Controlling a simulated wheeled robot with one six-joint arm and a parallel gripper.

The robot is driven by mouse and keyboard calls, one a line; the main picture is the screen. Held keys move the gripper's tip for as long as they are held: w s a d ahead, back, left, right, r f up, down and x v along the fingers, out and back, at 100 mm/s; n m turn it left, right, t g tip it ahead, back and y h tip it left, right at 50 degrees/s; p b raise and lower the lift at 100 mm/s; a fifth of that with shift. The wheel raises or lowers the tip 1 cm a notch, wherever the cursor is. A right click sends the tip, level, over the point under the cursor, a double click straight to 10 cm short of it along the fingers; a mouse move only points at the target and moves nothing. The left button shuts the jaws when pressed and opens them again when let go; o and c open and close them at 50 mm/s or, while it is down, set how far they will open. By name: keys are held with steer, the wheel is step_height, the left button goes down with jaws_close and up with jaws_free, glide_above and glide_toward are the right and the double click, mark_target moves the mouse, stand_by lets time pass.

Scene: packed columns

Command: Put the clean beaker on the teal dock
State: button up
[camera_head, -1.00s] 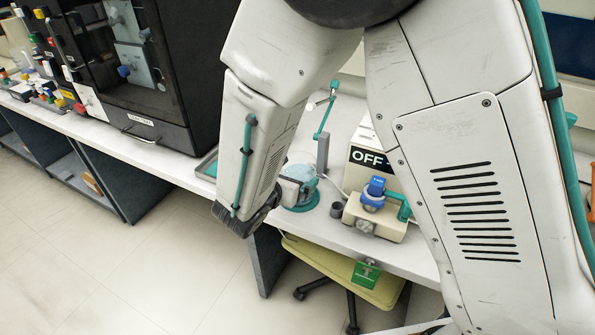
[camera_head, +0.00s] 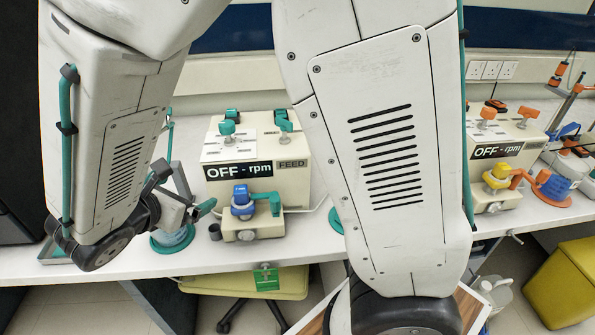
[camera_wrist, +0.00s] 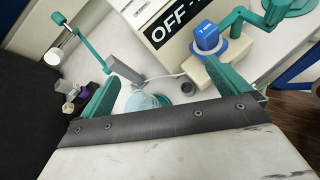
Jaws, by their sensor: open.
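A pale blue, see-through beaker (camera_head: 172,234) stands on the bench at the left, with a teal ring (camera_head: 160,249) around its base. In the wrist view the beaker (camera_wrist: 142,101) shows between the two teal fingers, partly hidden by the wrist's dark edge. My gripper (camera_wrist: 167,86) is open, its fingers wide apart. In the head view my gripper (camera_head: 192,212) hangs by the beaker; contact cannot be told. Another teal ring (camera_head: 336,220) is mostly hidden behind my arm; a teal round piece (camera_wrist: 292,6) shows in the wrist view. Which ring is the dock is unclear.
A cream pump box (camera_head: 225,152) reading OFF stands behind a blue-knobbed valve block (camera_head: 245,228). A small dark cup (camera_head: 214,231) is beside it. A thin grey post (camera_head: 182,185) rises behind the beaker. At right, a blue beaker (camera_head: 556,187) stands on an orange ring.

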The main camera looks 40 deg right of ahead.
steer(key=s+d+r+m+g+y, duration=0.2)
steer(key=s+d+r+m+g, duration=0.45)
steer(key=s+d+m, duration=0.4)
steer(key=s+d+r+m+y, duration=0.3)
steer(key=s+m+y, duration=0.4)
steer(key=s+m, duration=0.3)
steer(key=shift+s+d+r+m+t+y, duration=0.15)
steer(key=shift+s+r+m+t+y, duration=0.2)
steer(key=shift+r+m, duration=0.55)
